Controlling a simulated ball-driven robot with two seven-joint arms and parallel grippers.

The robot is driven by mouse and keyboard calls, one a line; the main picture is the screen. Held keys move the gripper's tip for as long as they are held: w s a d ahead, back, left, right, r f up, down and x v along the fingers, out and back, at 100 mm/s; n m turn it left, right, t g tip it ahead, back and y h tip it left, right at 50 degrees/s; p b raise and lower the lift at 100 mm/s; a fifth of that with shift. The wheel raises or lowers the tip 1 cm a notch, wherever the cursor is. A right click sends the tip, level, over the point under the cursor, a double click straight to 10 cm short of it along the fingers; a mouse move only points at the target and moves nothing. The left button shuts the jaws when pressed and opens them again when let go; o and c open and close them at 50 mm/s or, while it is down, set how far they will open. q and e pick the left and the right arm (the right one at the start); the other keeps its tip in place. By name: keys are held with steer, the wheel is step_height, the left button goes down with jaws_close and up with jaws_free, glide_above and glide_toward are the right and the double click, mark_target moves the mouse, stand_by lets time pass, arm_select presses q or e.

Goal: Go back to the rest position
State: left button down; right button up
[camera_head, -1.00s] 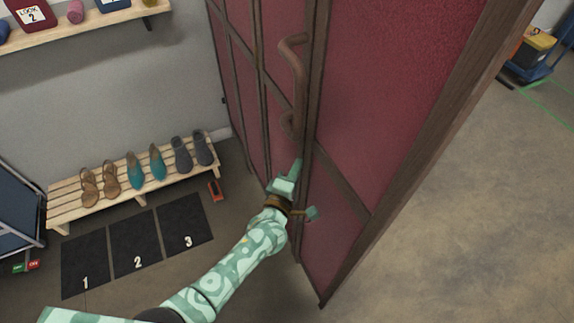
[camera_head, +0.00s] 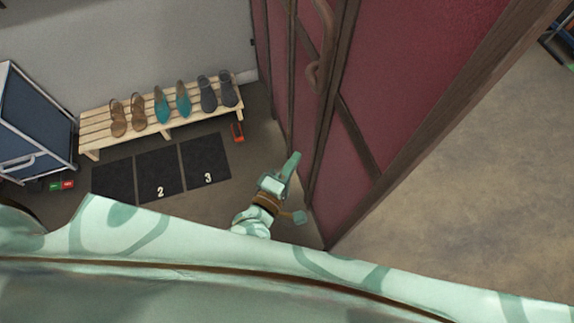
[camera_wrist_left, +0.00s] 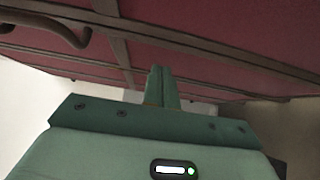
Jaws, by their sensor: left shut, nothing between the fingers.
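My left gripper (camera_head: 292,160) is pale green and shows in the middle of the head view, in front of the lower part of the red wardrobe door (camera_head: 415,75). It is shut and empty. In the left wrist view its two fingers (camera_wrist_left: 161,86) are together, with the door and its curved handle (camera_wrist_left: 45,27) beyond them. In the head view the handle (camera_head: 322,50) is above the gripper and apart from it. Part of my own patterned arm fills the bottom of the head view. My right gripper is not in view.
A slatted wooden bench (camera_head: 95,122) with several shoes stands against the grey wall. Dark numbered mats (camera_head: 158,172) lie before it. A blue-sided, metal-framed unit (camera_head: 30,125) stands at the left. Open floor (camera_head: 470,190) is at the right.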

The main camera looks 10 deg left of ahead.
arm_select(q)
steer(key=shift+v, duration=1.15)
steer(key=s+a+f+m+g+y, duration=0.1)
steer(key=s+a+f+m+g, duration=0.15)
steer(key=s+f+m, duration=0.4)
steer(key=s+a+f+m+g, duration=0.2)
steer(key=s+f+m+g, duration=0.15)
steer(key=f, duration=0.55)
steer(key=s+a+f+m+g+y, duration=0.1)
steer(key=s+a+f+m+g, duration=0.3)
steer(key=f, duration=0.4)
steer(key=s+a+f+m+g+y, duration=0.1)
steer(key=s+a+f+m+g, duration=0.1)
steer(key=s, duration=0.8)
steer(key=s+a+f+m+g+y, duration=0.2)
steer(key=s+a+f+g, duration=0.2)
steer(key=s, duration=0.7)
steer(key=a+f, duration=0.2)
steer(key=a, duration=0.1)
steer(key=shift+s+m+g, duration=0.3)
steer(key=shift+g, duration=0.1)
